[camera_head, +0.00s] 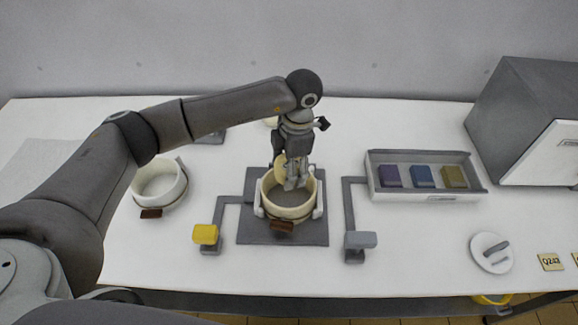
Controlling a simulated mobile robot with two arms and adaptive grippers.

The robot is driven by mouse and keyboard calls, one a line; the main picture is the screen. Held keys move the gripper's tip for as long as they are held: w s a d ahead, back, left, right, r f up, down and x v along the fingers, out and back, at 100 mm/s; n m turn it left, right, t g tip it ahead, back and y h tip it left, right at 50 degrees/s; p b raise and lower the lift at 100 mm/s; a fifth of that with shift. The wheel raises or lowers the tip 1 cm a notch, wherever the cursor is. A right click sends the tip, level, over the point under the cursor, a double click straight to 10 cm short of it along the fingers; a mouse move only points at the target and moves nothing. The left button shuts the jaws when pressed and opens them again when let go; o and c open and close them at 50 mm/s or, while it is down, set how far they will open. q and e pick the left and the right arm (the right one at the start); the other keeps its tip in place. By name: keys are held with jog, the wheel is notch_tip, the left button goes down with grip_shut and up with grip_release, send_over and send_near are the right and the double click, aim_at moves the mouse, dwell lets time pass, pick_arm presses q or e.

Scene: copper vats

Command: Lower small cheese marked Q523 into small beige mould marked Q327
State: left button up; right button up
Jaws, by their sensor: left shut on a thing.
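My left gripper (294,184) points down over the round beige mould (268,208) in the middle of the table. It is shut on a small pale yellow cheese (280,170), which shows left of the fingers, apparently tilted. The fingertips and the cheese overlap the mould's opening in the picture; I cannot tell how deep they are or whether the cheese touches the wall. The mould stands on a dark grey plate (315,233) with a brown tag at its front. The marks Q523 and Q327 cannot be read. My right gripper is not in view.
A whiter mould (150,190) stands at left. Bracketed yellow (206,234) and grey (361,240) blocks flank the plate. A tray (440,196) holds coloured blocks. A grey box (525,120), a white lid (491,253) and tag Q243 (550,262) are at right.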

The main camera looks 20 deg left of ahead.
pick_arm(q)
notch_tip(320, 180, down, 4)
jog(key=shift+a+r+b, duration=0.1)
jog(key=shift+b, duration=0.9)
jog(key=b, duration=0.5)
send_over(287, 202)
jog(key=f, duration=0.5)
jog(key=shift+w+d+f, duration=0.2)
jog(key=shift+f, duration=0.45)
jog(key=shift+f+b, duration=0.85)
jog(key=shift+b, duration=0.15)
